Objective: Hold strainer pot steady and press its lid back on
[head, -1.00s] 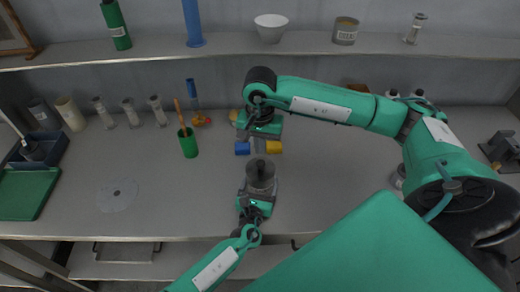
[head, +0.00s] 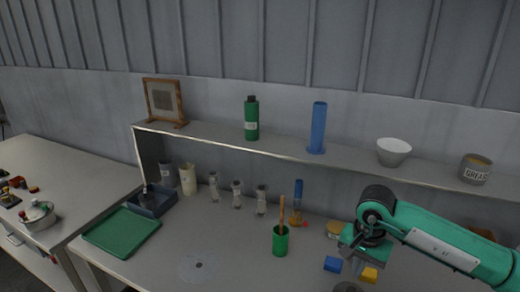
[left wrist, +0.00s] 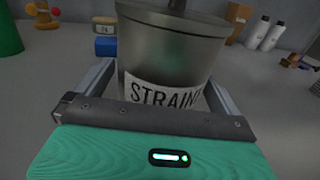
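The strainer pot (left wrist: 165,60) is a grey metal vessel with a label reading "STRAIN…", close up in the left wrist view. In the head view only a dark round top (head: 347,287), seemingly the pot's, shows at the bottom edge. My right gripper (head: 356,258) points down above and behind it; its fingertips are too unclear to judge.
A blue block (head: 332,264) and a yellow block (head: 369,275) lie by my right gripper. A green cup (head: 280,240) with a stick stands left of them. A green tray (head: 122,232) lies further left. The shelf (head: 290,150) runs behind; bench space left of the cup is mostly clear.

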